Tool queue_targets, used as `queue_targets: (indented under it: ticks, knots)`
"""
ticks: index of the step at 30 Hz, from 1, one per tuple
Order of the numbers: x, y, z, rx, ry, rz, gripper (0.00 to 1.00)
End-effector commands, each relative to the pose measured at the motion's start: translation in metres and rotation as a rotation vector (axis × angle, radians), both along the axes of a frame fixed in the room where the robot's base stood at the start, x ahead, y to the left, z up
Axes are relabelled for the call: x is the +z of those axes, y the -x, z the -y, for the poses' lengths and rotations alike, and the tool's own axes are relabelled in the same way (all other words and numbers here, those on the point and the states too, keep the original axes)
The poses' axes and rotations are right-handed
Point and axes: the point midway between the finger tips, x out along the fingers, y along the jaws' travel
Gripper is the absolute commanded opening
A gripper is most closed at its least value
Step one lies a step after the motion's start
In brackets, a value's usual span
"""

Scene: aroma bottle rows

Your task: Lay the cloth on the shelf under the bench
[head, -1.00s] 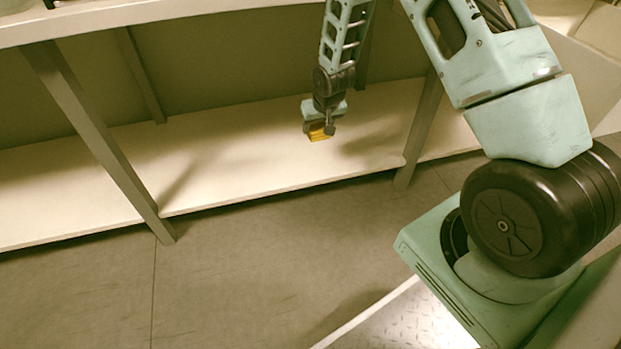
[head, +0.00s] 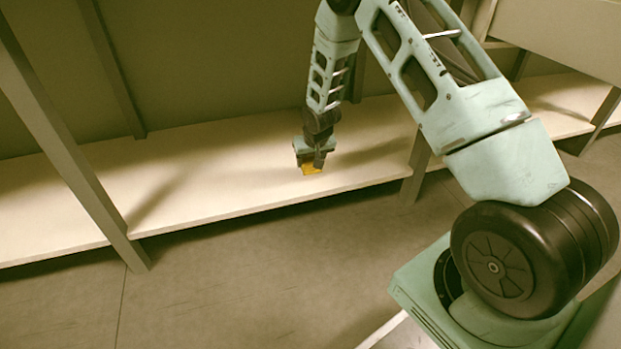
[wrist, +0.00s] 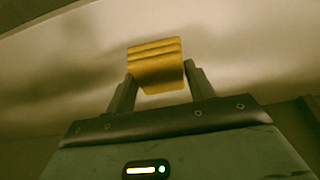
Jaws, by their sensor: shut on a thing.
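A small folded yellow cloth (head: 312,169) shows at the tip of my gripper (head: 314,160) in the head view. The wrist view shows the cloth (wrist: 156,66) pinched between the two fingers of my gripper (wrist: 160,84). My gripper is shut on it and points down over the pale shelf (head: 230,150) under the bench. The cloth is close to the shelf's surface; I cannot tell if it touches. The shelf around it is bare.
A slanted bench leg (head: 75,160) stands to the left of my gripper, and another leg (head: 417,165) to the right. The back panel (head: 200,60) closes the shelf behind. Open floor (head: 240,270) lies in front.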

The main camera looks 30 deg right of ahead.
Motion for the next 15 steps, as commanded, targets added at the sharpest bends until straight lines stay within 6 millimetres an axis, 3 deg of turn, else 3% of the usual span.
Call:
queue_targets:
  ticks: [9,15]
  knots:
    - [-0.042,-0.001,0.0,0.0,0.001,0.002,0.29]
    - [-0.044,-0.001,0.0,0.0,0.001,0.003,0.29]
